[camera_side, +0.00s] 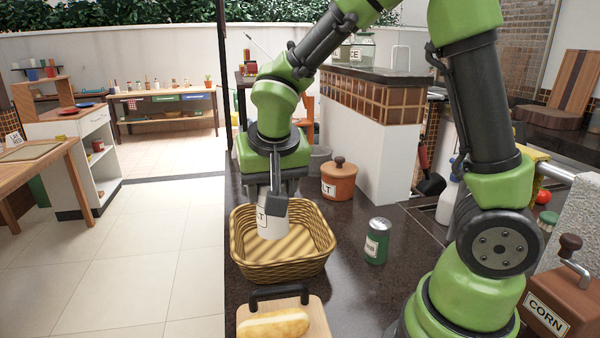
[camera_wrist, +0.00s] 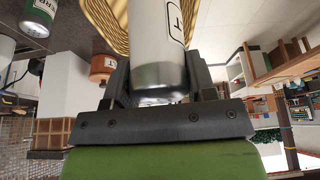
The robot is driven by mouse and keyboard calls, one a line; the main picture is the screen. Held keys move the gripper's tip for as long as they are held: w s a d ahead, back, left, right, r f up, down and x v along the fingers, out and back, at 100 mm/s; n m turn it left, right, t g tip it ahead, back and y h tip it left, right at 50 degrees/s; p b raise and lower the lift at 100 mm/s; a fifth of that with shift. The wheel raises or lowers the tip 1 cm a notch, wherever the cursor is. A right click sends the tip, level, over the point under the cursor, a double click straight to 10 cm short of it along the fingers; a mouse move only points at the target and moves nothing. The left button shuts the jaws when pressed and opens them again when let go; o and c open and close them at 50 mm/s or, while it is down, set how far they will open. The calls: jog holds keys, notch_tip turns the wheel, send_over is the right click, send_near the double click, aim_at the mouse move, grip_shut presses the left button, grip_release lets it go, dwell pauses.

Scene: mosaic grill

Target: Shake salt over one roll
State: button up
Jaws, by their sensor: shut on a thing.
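My gripper (camera_side: 275,205) is shut on a white cylindrical shaker (camera_side: 270,226) whose label partly shows, ending in "LT". The shaker also shows in the wrist view (camera_wrist: 158,48) between the two jaws, with a bare metallic end towards my gripper. In the side view the shaker overlaps the inside of a woven basket (camera_side: 283,269); I cannot tell whether it touches the basket's floor. One roll (camera_side: 273,324) lies on a wooden board (camera_side: 318,318) with a dark handle, in front of the basket. My gripper is behind the roll and apart from it.
A green can (camera_side: 377,241) stands right of the basket. A terracotta pot (camera_side: 339,182) with a lid and a part-hidden label stands behind it. A wooden corn grinder (camera_side: 560,304) is at the right front. The dark counter is clear between the can and the pot.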

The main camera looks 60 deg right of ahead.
aim_at(262, 203)
jog(key=s+a+r, duration=0.2)
jog(key=s+a, duration=0.3)
jog(key=a, duration=0.2)
jog(key=f+g+y, duration=0.2)
jog(key=f+g, duration=0.1)
jog(key=f, duration=0.1)
jog(key=s+a+f+g+y, duration=0.1)
jog(key=f+g+y, duration=0.2)
jog(key=f+g, duration=0.1)
jog(key=s+a+f+g+y, duration=0.1)
jog(key=f+g+y, duration=0.2)
jog(key=f, duration=0.2)
jog(key=shift+s+a+f+g, duration=0.15)
jog(key=shift+f+g, duration=0.1)
jog(key=shift+g, duration=0.15)
jog(key=shift+f+g+y, duration=0.3)
jog(key=g+y, duration=0.1)
jog(key=g, duration=0.1)
jog(key=r+g+y, duration=0.1)
jog(key=g+y, duration=0.1)
jog(key=shift+s+a, duration=0.15)
jog(key=shift+r+g+y, duration=0.3)
jog(key=shift+g+y, duration=0.5)
jog(key=shift+g, duration=0.5)
jog(key=shift+a+r, duration=0.1)
